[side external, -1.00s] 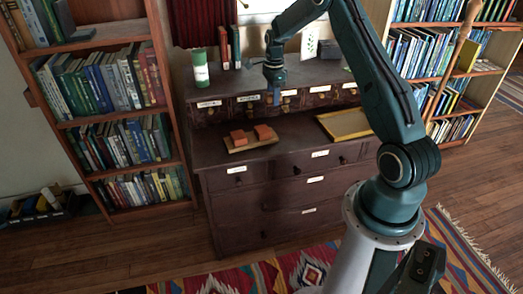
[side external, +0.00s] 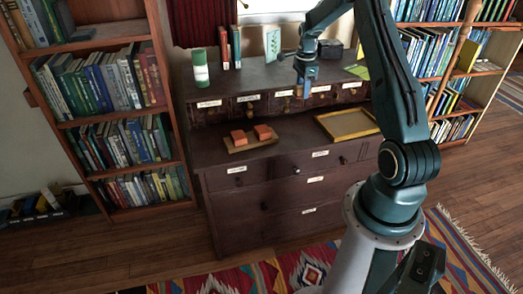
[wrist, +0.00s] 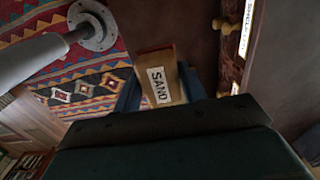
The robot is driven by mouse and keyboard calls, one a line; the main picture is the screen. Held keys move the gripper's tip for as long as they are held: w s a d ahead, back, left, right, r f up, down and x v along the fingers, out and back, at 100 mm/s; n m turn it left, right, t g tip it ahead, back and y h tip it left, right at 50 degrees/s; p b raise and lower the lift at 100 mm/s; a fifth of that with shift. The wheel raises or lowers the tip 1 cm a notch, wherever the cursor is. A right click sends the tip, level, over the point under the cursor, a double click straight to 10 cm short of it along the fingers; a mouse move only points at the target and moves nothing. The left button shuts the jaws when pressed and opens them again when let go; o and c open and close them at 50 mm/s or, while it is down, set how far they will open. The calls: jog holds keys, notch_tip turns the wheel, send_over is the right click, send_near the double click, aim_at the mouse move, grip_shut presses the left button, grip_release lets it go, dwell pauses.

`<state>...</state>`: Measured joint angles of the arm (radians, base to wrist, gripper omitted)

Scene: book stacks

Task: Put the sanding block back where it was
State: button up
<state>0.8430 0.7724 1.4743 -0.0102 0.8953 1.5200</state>
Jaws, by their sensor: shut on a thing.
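The sanding block (wrist: 161,76), a tan block with a white label reading SAND, is between the two blue fingers of my gripper (wrist: 160,92) in the wrist view. My gripper is shut on it. In the side view my gripper (side external: 306,80) points down in front of the row of small labelled drawers (side external: 255,104), above the dresser's lower top. The block is hard to make out there, mostly hidden by the fingers.
A wooden board (side external: 236,149) with two orange blocks (side external: 262,132) lies on the lower top. A yellow-rimmed tray (side external: 347,136) lies to its right. A green-and-white can (side external: 200,68), books (side external: 236,47) and a dark box (side external: 330,50) stand on the upper top.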

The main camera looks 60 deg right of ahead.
send_over(298, 134)
notch_tip(298, 134, down, 13)
jog(key=shift+d+f, duration=0.1)
jog(key=shift+f, duration=2.05)
jog(key=shift+f, duration=0.15)
jog(key=o, duration=0.9)
jog(key=shift+o, duration=0.2)
notch_tip(298, 134, up, 12)
